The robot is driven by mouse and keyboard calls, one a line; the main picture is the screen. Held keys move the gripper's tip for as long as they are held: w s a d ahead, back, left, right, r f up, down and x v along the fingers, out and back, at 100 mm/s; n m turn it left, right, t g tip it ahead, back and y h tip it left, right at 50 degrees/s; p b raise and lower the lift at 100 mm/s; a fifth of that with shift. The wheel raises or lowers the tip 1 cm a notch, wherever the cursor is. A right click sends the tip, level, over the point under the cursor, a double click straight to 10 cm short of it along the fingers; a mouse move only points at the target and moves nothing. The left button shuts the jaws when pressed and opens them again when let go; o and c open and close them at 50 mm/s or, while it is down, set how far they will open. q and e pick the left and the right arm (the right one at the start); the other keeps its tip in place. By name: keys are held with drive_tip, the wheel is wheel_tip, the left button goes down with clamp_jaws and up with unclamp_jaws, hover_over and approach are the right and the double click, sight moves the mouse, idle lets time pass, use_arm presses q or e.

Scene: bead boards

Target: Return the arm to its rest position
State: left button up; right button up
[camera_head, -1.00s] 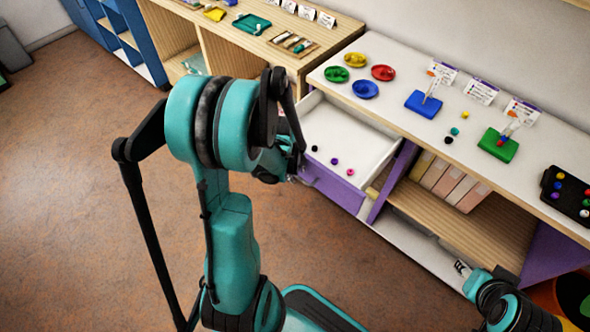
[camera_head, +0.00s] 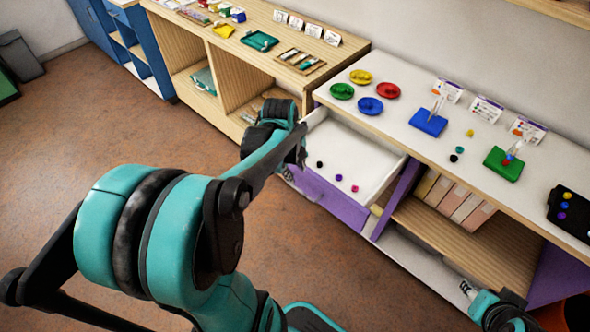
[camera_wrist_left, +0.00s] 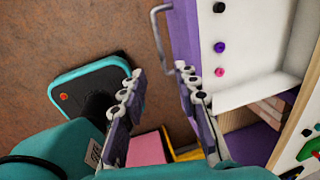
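My left arm reaches up from the lower left in the head view, and its gripper (camera_head: 292,172) is beside the front left corner of the open drawer (camera_head: 350,150), partly hidden by the wrist. In the left wrist view the gripper (camera_wrist_left: 162,92) is open, fingers apart, with nothing between them but floor; the drawer's handle (camera_wrist_left: 163,35) is just beyond. The drawer holds a black bead (camera_head: 320,164), a purple bead (camera_head: 338,178) and a pink bead (camera_head: 355,188). My right gripper (camera_head: 466,287) is low at the lower right, too small to judge.
The white counter (camera_head: 400,120) carries colored dishes, a blue bead board (camera_head: 428,122), a green one (camera_head: 503,164) and a black bead tray (camera_head: 574,210). A wooden shelf unit (camera_head: 230,60) stands left of it. The floor (camera_head: 80,140) at left is clear.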

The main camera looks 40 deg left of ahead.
idle(0.4)
use_arm(q)
drive_tip(key=s+d+r+n+t, duration=0.2)
drive_tip(key=d+r+n, duration=0.1)
drive_tip(key=d+n, duration=0.5)
drive_tip(key=s+d+r+n+t, duration=0.3)
drive_tip(key=d+n, duration=0.5)
drive_tip(key=n, duration=0.2)
drive_tip(key=shift+s+d+n, duration=0.15)
drive_tip(key=shift+d+n, duration=0.1)
drive_tip(key=shift+n, duration=0.15)
